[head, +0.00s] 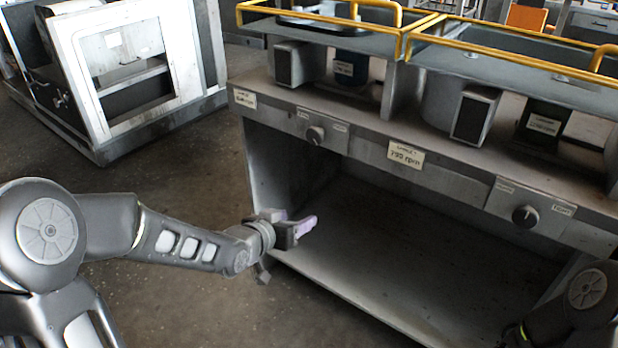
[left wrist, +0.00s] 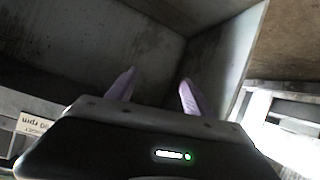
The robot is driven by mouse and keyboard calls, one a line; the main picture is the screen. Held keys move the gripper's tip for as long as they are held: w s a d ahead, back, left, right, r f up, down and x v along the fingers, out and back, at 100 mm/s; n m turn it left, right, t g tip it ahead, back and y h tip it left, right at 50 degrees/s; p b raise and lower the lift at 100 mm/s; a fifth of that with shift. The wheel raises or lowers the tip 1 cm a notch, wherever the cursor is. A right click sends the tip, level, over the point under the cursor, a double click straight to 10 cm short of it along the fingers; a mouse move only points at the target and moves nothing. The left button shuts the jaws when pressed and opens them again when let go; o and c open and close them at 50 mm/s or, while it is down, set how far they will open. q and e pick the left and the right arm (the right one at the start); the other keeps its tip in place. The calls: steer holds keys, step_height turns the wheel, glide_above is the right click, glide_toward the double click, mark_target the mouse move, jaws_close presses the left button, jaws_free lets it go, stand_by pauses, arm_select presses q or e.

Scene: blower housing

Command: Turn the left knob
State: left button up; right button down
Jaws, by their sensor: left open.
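The left knob (head: 315,135) is a small dark round knob on a pale plate, on the front rail of the grey blower housing (head: 400,170). A second, right knob (head: 525,215) sits further along the same rail. My left gripper (head: 308,224) is below the left knob, in front of the open lower bay, and apart from the knob. Its two purple fingers also show in the left wrist view (left wrist: 158,88), spread open with nothing between them. The left knob is not clear in the left wrist view. The fingers of my right gripper do not show.
A label reading about 790 rpm (head: 406,154) is between the knobs. Yellow rails (head: 425,22) edge the trays on top. The lower bay (head: 400,250) is open and empty. A white cabinet (head: 120,75) stands at the back left, with bare floor in front.

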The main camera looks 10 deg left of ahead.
arm_select(q)
steer(key=w+a+r+m+t+h+b, duration=0.1)
steer(key=a+r+t, duration=0.1)
steer(key=r, duration=0.4)
steer(key=w+a+r+m+t+b, duration=0.1)
steer(key=r+m+t+b, duration=0.1)
steer(key=r, duration=0.3)
steer(key=m+h+p, duration=0.1)
steer(key=h, duration=0.1)
glide_toward(313, 137)
steer(key=shift+w+f, duration=0.1)
steer(key=shift+w, duration=0.15)
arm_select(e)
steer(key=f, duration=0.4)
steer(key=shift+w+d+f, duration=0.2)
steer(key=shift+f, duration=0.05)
arm_select(q)
steer(key=shift+d, duration=0.1)
steer(key=b+x, duration=0.1)
steer(key=x, duration=0.6)
steer(key=shift+w+d, duration=0.1)
steer(key=shift+w, duration=0.3)
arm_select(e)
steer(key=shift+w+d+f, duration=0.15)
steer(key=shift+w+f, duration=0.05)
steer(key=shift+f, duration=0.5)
arm_select(q)
steer(key=shift+c, duration=0.3)
